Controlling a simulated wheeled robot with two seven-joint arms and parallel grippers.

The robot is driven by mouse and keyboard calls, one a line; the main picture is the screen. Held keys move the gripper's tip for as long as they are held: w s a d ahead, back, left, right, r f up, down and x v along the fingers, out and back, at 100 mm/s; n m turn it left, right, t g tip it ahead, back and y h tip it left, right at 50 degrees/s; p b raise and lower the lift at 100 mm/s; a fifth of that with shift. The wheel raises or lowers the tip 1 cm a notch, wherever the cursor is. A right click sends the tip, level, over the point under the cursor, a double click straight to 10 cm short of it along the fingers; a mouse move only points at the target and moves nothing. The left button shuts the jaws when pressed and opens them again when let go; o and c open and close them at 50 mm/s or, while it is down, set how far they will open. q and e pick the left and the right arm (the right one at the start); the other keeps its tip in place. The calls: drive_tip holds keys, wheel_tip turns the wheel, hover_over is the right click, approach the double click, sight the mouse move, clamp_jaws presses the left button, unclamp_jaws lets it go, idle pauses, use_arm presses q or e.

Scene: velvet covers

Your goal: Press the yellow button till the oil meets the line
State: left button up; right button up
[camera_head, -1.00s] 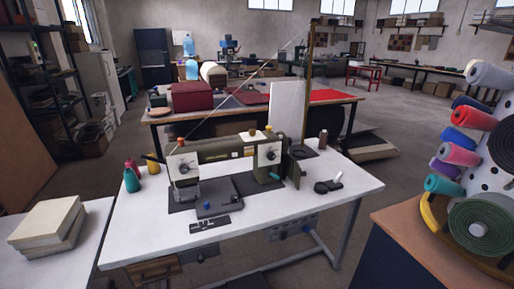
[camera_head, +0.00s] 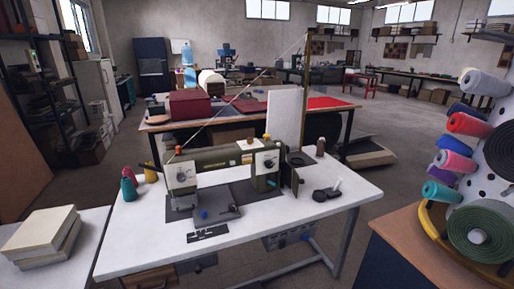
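A dark green sewing machine (camera_head: 220,158) stands on a white work table (camera_head: 140,240). A small orange-yellow knob (camera_head: 266,138) sits on top of its right part, too small to tell whether it is the button. A teal knob (camera_head: 271,183) is on the machine's lower right and a blue one (camera_head: 204,215) is on its bed. I cannot make out an oil level or a line. Neither of my grippers is in view.
Thread cones, one yellow (camera_head: 150,173), stand at the table's left. Black round parts (camera_head: 326,193) lie at the right. Pale blocks (camera_head: 42,232) are stacked on a left side table. Fabric rolls (camera_head: 478,237) stand on the right. Grey floor shows between the tables.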

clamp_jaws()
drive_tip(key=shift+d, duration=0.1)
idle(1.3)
